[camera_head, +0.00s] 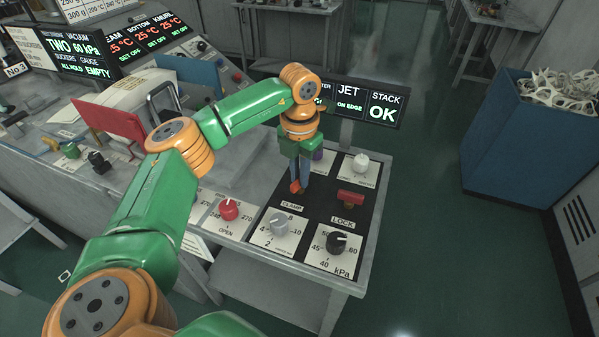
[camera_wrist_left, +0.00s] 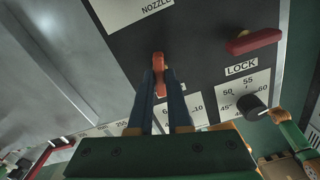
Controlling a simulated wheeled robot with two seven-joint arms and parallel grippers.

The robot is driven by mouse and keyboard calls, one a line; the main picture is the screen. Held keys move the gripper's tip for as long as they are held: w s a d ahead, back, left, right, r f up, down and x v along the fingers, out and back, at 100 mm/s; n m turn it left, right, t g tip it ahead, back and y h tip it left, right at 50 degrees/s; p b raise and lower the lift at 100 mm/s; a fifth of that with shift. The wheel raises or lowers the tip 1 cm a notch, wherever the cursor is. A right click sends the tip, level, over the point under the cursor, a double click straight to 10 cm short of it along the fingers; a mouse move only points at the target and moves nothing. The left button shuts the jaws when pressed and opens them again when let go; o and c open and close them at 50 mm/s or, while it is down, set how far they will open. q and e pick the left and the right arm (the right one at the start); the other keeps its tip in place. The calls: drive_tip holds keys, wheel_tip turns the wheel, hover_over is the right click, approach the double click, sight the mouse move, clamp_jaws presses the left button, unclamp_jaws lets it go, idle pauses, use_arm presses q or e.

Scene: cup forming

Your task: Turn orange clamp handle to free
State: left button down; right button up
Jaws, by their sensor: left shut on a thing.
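The orange clamp handle (camera_head: 296,187) stands on the black panel (camera_head: 313,208) just above the CLAMP label. It also shows in the left wrist view (camera_wrist_left: 158,63), between the fingertips. My left gripper (camera_head: 299,178) reaches down from above, with its blue fingers shut on the handle. In the left wrist view the two fingers (camera_wrist_left: 160,90) close in on either side of it. The fingers hide part of the handle in the head view. My right gripper is not in view.
A red LOCK handle (camera_head: 350,198) is right of the clamp handle. Grey (camera_head: 279,223), black (camera_head: 337,241) and red (camera_head: 229,207) knobs sit in front, and a white knob (camera_head: 361,162) behind. A blue bin (camera_head: 524,140) stands at the right.

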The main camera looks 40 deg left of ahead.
use_arm(q)
drive_tip(key=shift+n, duration=1.6)
drive_tip(key=c, duration=0.9)
unclamp_jaws()
drive_tip(key=shift+o, duration=0.2)
drive_tip(key=shift+r, duration=0.25)
wheel_tip(320, 180, up, 7)
drive_tip(key=shift+f+b, duration=0.2)
drive_tip(key=shift+b, duration=0.3)
